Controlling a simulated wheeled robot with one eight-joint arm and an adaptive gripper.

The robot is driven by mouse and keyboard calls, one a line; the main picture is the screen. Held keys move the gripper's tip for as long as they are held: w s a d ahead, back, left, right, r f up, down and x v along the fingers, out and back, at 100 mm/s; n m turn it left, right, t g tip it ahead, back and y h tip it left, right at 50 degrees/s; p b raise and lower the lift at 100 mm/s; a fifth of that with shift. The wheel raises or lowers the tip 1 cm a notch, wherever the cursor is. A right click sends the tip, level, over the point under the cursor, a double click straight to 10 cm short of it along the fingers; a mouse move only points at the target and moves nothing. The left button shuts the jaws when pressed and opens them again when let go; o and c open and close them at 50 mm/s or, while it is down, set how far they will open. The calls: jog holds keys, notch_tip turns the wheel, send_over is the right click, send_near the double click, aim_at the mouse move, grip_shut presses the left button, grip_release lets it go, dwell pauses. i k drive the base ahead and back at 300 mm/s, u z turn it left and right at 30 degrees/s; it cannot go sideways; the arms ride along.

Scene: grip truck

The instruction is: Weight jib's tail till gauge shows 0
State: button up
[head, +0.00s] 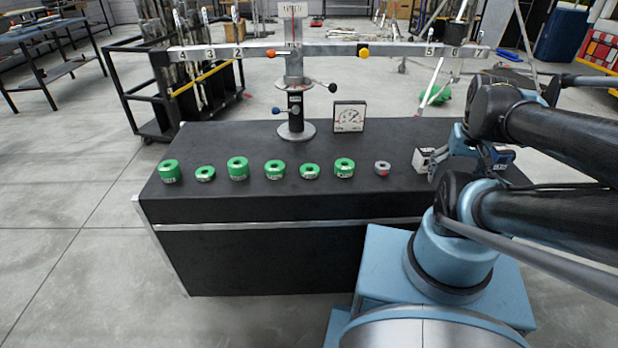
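The jib is a long grey beam (335,48) across a post (295,105) on a round foot; it looks about level. An upright scale (293,8) tops the post, cut by the frame's top edge. A square dial gauge (349,117) stands right of the foot; its reading is too small to tell. Several green ring weights (238,168) and one smaller grey weight (382,168) stand in a row in front. My arm is at the right; I cannot make out my gripper's fingers.
Everything stands on a black bench (230,207). A small white-and-black item (424,160) shows beside my arm, partly hidden. A rack cart (150,110) stands behind left. The bench top between weights and post is clear.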

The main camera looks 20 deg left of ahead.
aim_at(169, 171)
jog(key=z, duration=2.15)
jog(key=k, duration=1.55)
jog(key=u, duration=1.3)
